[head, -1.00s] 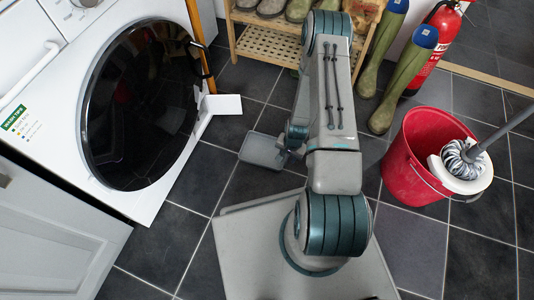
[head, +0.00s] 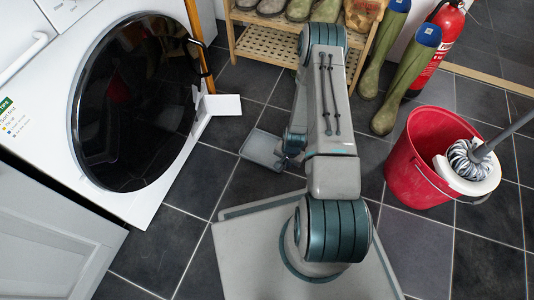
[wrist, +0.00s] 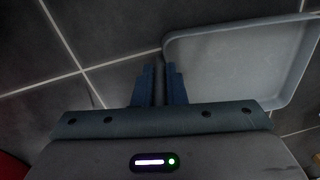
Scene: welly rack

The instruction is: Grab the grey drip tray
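The grey drip tray (head: 263,149) lies on the dark tiled floor in the head view, left of my arm. It is a shallow rounded rectangle with a raised rim. In the wrist view the tray (wrist: 240,62) fills the upper right. My gripper (wrist: 159,68) has its two blue fingers a narrow gap apart at the tray's near left corner. The right finger overlaps the tray's edge and the left finger is over floor. I see only dark floor in the gap, and the contact with the rim is hidden. In the head view my gripper (head: 293,158) is mostly hidden by my arm.
A white washing machine (head: 50,105) with a dark round door stands on the left. A wooden rack (head: 262,44) with boots is at the back. Green wellies (head: 405,80), a fire extinguisher (head: 446,40) and a red bucket (head: 408,165) with a mop are on the right.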

